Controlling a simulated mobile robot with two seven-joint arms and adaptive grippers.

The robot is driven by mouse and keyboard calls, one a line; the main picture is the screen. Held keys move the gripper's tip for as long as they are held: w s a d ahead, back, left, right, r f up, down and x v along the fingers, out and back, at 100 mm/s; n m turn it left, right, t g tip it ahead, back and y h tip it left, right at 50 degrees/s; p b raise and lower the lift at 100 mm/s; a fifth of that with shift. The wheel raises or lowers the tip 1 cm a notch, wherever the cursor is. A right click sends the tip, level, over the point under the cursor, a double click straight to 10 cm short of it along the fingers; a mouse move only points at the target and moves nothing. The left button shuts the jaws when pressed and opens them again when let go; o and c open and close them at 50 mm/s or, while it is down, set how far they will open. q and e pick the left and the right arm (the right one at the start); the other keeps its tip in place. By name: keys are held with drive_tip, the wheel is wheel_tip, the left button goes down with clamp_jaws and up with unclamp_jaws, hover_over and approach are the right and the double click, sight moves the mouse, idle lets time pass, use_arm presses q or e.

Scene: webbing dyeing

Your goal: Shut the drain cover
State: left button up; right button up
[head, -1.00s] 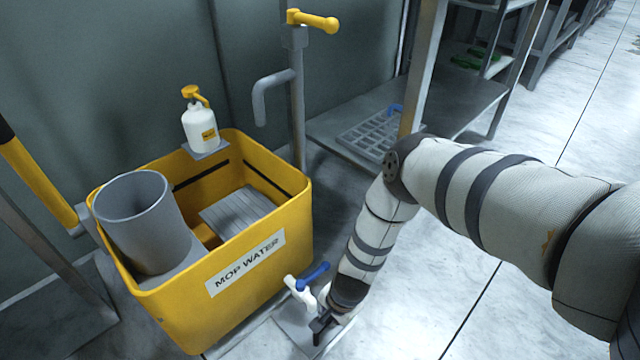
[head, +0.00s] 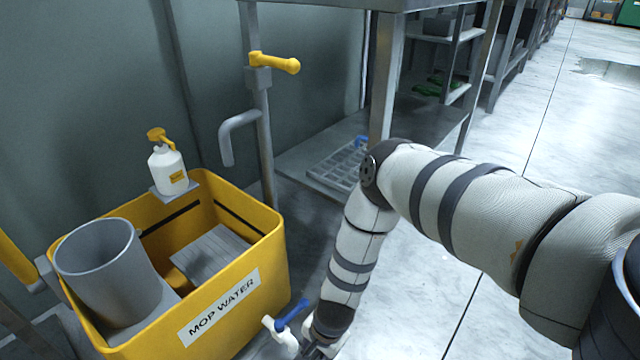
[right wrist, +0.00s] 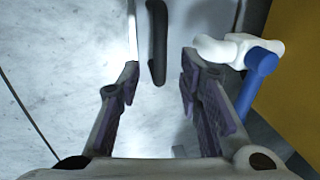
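In the right wrist view a black bar handle (right wrist: 157,45) stands over a grey floor plate (right wrist: 202,18), which appears to be the drain cover. How far the cover is open I cannot tell. My right gripper (right wrist: 160,66) is open, its two fingers spread with the lower end of the handle in the gap between their tips. I cannot tell whether they touch it. In the head view my right gripper (head: 318,350) is mostly cut off at the bottom edge, and the drain cover is hidden there. My left gripper is not in view.
A yellow mop-water tub (head: 262,292) stands left of my right arm. Its white tap with blue lever (head: 292,315) sits close beside my gripper, also in the wrist view (right wrist: 262,62). A standpipe (head: 265,140) and metal shelving (head: 385,80) stand behind. Floor at right is clear.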

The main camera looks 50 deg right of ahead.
wheel_tip(320, 180, up, 8)
drive_tip(key=s, duration=0.1)
drive_tip(key=shift+s+r, duration=0.2)
drive_tip(key=shift+s, duration=0.15)
drive_tip(key=shift+d, duration=0.1)
